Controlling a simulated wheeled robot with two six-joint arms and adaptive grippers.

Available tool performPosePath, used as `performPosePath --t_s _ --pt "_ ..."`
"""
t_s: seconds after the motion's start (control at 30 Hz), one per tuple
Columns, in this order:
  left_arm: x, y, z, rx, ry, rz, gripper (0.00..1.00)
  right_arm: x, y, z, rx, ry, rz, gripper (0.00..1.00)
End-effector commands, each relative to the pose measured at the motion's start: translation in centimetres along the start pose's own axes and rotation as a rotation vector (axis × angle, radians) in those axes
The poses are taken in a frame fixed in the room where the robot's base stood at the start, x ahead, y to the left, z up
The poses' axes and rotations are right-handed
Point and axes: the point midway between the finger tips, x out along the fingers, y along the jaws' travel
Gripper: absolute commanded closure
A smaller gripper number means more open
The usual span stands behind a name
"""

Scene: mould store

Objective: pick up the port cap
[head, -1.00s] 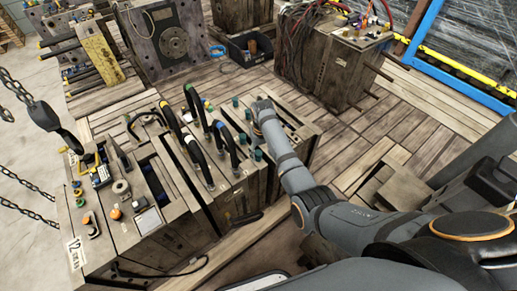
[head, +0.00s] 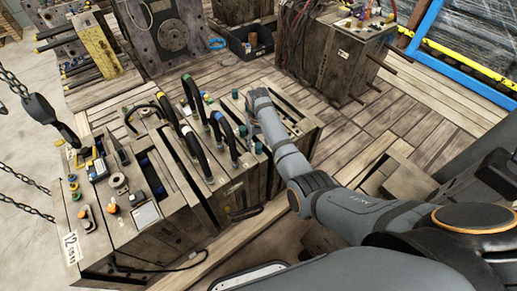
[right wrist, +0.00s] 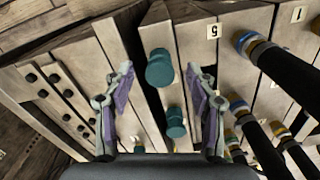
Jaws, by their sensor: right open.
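Several teal port caps stand on the wooden-looking mould block (head: 232,190). In the head view one (head: 234,94) is left of my right wrist and two more (head: 243,131) (head: 258,147) are nearer. In the right wrist view a teal port cap (right wrist: 159,67) lies between the spread fingers of my right gripper (right wrist: 160,78), with no finger visibly touching it. A second teal cap (right wrist: 175,122) is lower, nearer the gripper's base. In the head view my arm hides the right fingertips. My left gripper is not in view.
Black hoses with coloured collars (right wrist: 276,65) stand close right of the gripper in the wrist view. A chain hook (head: 45,112) hangs at left. A dark bin (head: 250,42) and another hosed mould (head: 335,55) stand behind. Planks right of the block are mostly clear.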

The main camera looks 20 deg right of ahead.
Motion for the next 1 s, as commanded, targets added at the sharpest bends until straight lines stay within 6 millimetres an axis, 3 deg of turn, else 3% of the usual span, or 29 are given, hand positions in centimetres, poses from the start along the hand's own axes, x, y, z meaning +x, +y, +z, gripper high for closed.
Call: performPosePath --t_s 0.13,0.37,0.73,1.0 --pt "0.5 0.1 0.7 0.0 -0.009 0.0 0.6 2.0 0.0 0.0 0.0 0.0 0.0 0.44" --pt "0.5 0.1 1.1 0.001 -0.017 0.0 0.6 2.1 0.0 0.0 0.0 0.001 0.0 0.44" --pt "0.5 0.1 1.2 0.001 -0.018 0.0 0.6 2.1 0.0 0.0 0.0 0.001 0.0 0.91" --pt "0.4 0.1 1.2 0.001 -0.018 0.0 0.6 1.8 0.0 0.0 0.0 0.002 0.0 0.94"
